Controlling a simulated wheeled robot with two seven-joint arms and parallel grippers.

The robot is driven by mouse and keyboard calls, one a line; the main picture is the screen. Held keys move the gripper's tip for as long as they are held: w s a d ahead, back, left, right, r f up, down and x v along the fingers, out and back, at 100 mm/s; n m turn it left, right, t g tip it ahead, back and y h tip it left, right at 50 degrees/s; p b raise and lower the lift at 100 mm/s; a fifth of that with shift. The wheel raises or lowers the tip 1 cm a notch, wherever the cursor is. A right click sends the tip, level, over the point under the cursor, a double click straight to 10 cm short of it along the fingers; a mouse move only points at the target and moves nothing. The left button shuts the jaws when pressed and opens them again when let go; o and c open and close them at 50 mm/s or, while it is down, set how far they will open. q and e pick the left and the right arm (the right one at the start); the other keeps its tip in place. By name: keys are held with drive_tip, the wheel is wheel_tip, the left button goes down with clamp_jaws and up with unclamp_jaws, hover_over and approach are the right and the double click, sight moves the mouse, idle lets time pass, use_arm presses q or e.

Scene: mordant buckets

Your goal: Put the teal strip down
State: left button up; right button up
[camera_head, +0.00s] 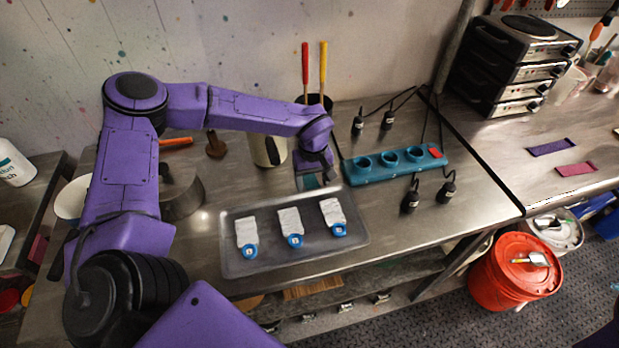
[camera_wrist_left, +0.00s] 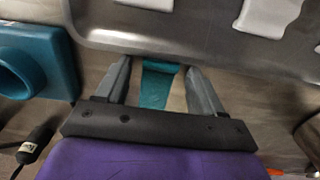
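The teal strip (camera_head: 310,182) lies at the far edge of the grey metal tray (camera_head: 358,238), under my left gripper (camera_head: 316,178). In the left wrist view the teal strip (camera_wrist_left: 157,88) shows between the two grey fingers of my left gripper (camera_wrist_left: 158,72), with a gap on both sides. The fingers are open and apart from it. The strip's end reaches close to the tray rim (camera_wrist_left: 200,50); whether it touches the rim I cannot tell. My right gripper is not in view.
Three white pieces with blue round tags, one of them here (camera_head: 290,220), lie in the tray. A teal block with round holes (camera_head: 395,170) stands to the right, with black corded plugs around it. A pale canister (camera_head: 268,150) stands close behind the gripper.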

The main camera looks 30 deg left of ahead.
use_arm(q)
drive_tip(key=c, duration=0.9)
drive_tip(key=shift+c, duration=0.2)
drive_tip(key=shift+w+r, duration=0.1)
drive_tip(key=shift+r, duration=0.45)
drive_tip(key=s+d+r+b, duration=0.4)
drive_tip(key=s+d+r, duration=0.2)
drive_tip(key=s+r, duration=0.5)
drive_tip(key=shift+s+r, duration=0.4)
drive_tip(key=shift+s, duration=0.6)
